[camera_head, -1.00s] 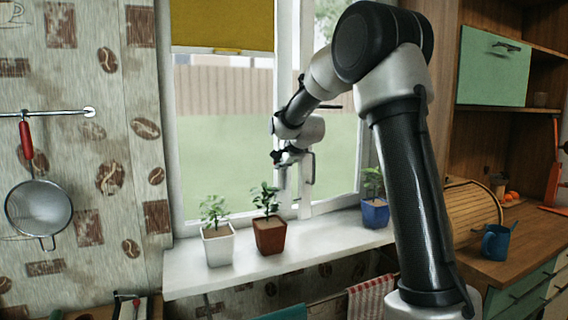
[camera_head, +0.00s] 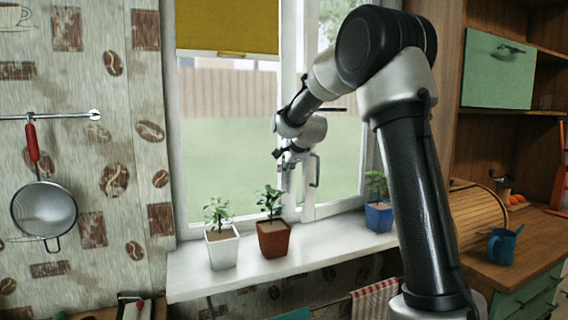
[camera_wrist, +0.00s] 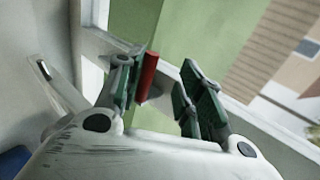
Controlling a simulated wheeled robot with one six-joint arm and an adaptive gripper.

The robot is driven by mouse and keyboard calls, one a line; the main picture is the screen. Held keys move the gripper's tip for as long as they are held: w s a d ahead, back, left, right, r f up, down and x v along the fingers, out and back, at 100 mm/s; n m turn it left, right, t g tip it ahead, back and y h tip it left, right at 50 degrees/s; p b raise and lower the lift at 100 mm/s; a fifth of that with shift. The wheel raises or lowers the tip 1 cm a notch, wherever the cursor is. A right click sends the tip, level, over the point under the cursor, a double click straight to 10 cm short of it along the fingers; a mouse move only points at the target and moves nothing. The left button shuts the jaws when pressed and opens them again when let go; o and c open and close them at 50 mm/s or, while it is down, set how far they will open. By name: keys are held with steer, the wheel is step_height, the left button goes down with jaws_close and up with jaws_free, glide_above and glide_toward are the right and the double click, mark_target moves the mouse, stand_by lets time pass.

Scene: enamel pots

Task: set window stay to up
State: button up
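A small red bar (camera_wrist: 148,75), perhaps the grip of the window stay, shows between the fingers of my gripper (camera_wrist: 164,72) in the wrist view. It lies close beside the left finger, with a clear gap to the right finger. I cannot tell whether it touches the left finger. My gripper (camera_head: 286,184) is open and low in front of the window in the head view. The stay cannot be made out there. The white window frame (camera_head: 308,212) stands behind my gripper. A grey handle (camera_head: 316,171) is just right of my gripper.
On the white sill (camera_head: 330,240) stand a white pot (camera_head: 222,250), a brown pot (camera_head: 273,240) and a blue pot (camera_head: 379,217), each with a plant. The white and brown pots are below and left of my gripper. A yellow blind (camera_head: 226,27) hangs above.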

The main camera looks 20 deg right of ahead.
stand_by(0.4)
steer(key=v, duration=1.2)
steer(key=s+f+n+g, duration=0.4)
steer(key=s+f+n, duration=0.4)
steer(key=f, duration=0.1)
steer(key=s+f+n+g, duration=0.1)
steer(key=s+n, duration=0.2)
steer(key=s, duration=0.7)
steer(key=s+f+n+g, duration=0.1)
steer(key=s+n, duration=0.2)
steer(key=s, duration=0.8)
steer(key=s+d+f+n+g, duration=0.1)
steer(key=s+f+n, duration=0.1)
steer(key=s, duration=0.9)
steer(key=shift+n, duration=0.8)
